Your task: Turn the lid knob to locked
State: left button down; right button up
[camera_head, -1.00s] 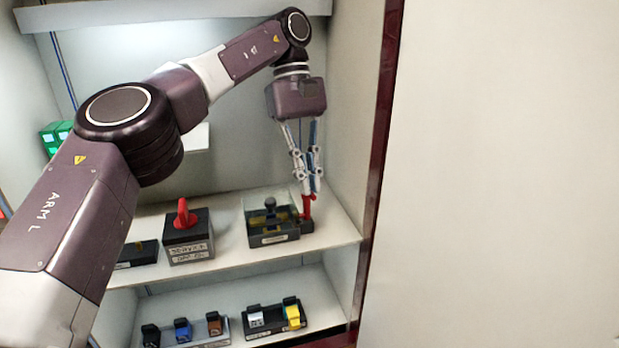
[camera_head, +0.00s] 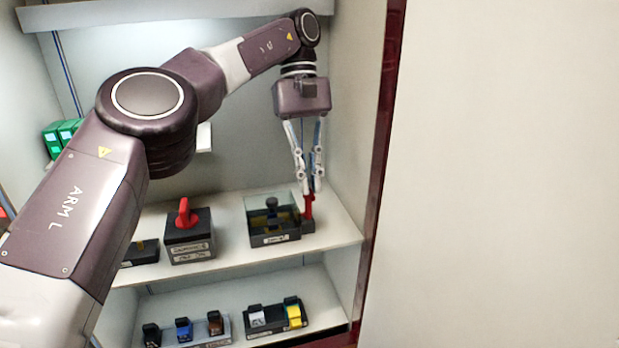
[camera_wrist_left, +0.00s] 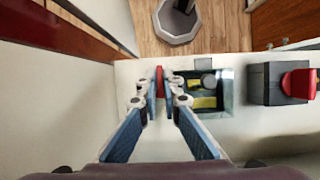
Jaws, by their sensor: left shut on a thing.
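A dark box with a clear lid (camera_head: 259,208) stands on the upper shelf; a dark round knob (camera_head: 271,202) sits at the lid's middle. A small red lever (camera_head: 308,206) stands on a dark block at the box's right side. My left gripper (camera_head: 310,190) points down from above and is shut on the red lever. In the left wrist view, the red lever (camera_wrist_left: 159,75) shows between the fingertips (camera_wrist_left: 160,92), and the round knob (camera_wrist_left: 208,80) is beside them, apart. The label on the box front is too small to read. My right gripper is not in view.
A dark box with a red rotary handle (camera_head: 184,214) stands left of the lidded box. The lower shelf holds a row of small breakers (camera_head: 184,329) and a block with a yellow breaker (camera_head: 293,314). The cabinet's side wall (camera_head: 347,130) is close right of my gripper.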

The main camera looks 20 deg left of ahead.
pick_arm(q)
jog(key=c, duration=2.1)
grip_release()
jog(key=shift+n, duration=0.9)
